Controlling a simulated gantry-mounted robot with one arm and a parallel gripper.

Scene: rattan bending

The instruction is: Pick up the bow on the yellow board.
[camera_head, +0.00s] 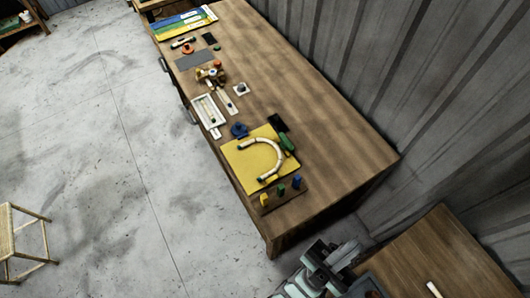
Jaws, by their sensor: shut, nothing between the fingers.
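The bow (282,157) is a cream, U-shaped curved rod with darker bands near its ends. It lies on the yellow board (236,159), a flat square near the front end of the long wooden bench. My gripper (328,266), grey and black, is at the bottom of the view, off the bench's near end and well apart from the bow. It looks shut and empty, though its fingertips are small and hard to make out.
A strip with yellow, green and blue pegs (281,189) stands beside the board's near edge. A green tool (288,143), a black item (277,122) and a blue item (239,130) sit close by. A second wooden table (440,250) is at lower right. The bench's right side is clear.

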